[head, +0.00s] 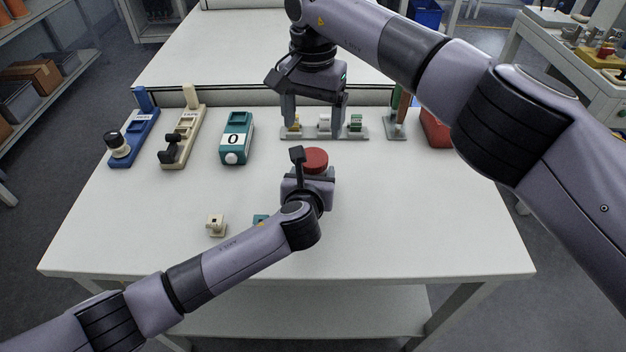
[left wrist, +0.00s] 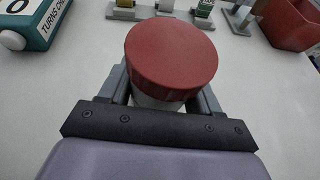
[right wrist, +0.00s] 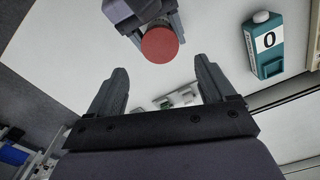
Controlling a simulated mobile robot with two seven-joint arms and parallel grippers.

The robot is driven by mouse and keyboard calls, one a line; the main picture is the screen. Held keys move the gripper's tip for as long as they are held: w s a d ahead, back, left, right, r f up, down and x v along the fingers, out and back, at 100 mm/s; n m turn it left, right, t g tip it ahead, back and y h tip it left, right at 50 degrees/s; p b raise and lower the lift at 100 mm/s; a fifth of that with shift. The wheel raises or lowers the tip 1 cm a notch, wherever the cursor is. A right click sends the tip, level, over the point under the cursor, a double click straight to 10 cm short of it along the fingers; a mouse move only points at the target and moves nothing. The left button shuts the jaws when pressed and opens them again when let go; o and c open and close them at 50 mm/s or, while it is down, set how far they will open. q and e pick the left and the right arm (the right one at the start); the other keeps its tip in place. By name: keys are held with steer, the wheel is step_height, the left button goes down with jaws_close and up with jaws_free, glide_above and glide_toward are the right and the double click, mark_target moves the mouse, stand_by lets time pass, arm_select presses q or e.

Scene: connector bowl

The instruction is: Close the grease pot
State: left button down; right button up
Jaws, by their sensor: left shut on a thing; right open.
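The grease pot has a red round lid (head: 315,160) on top and a pale body (left wrist: 158,103) below it. It stands upright near the middle of the table. My left gripper (left wrist: 160,88) is shut around the pale body, just under the lid. The lid also shows in the right wrist view (right wrist: 160,45). Whether the lid is tight cannot be told. My right gripper (head: 313,118) is open and empty, beyond the pot in the head view, fingers pointing down, apart from the lid. Its two fingers also show in the right wrist view (right wrist: 158,90).
Behind the pot is a grey rack (head: 342,133) with small connectors. A teal box marked 0 (head: 236,135), a beige fixture (head: 185,130) and a blue fixture (head: 140,128) stand left. A red bin (head: 436,128) is right. A beige block (head: 216,224) lies in front. The table's right front is clear.

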mark_target(313, 157)
steer(key=shift+f, duration=4.05)
steer(key=shift+c, duration=0.3)
steer(key=c, duration=1.1)
steer(key=shift+o, duration=0.2)
steer(key=m, duration=0.3)
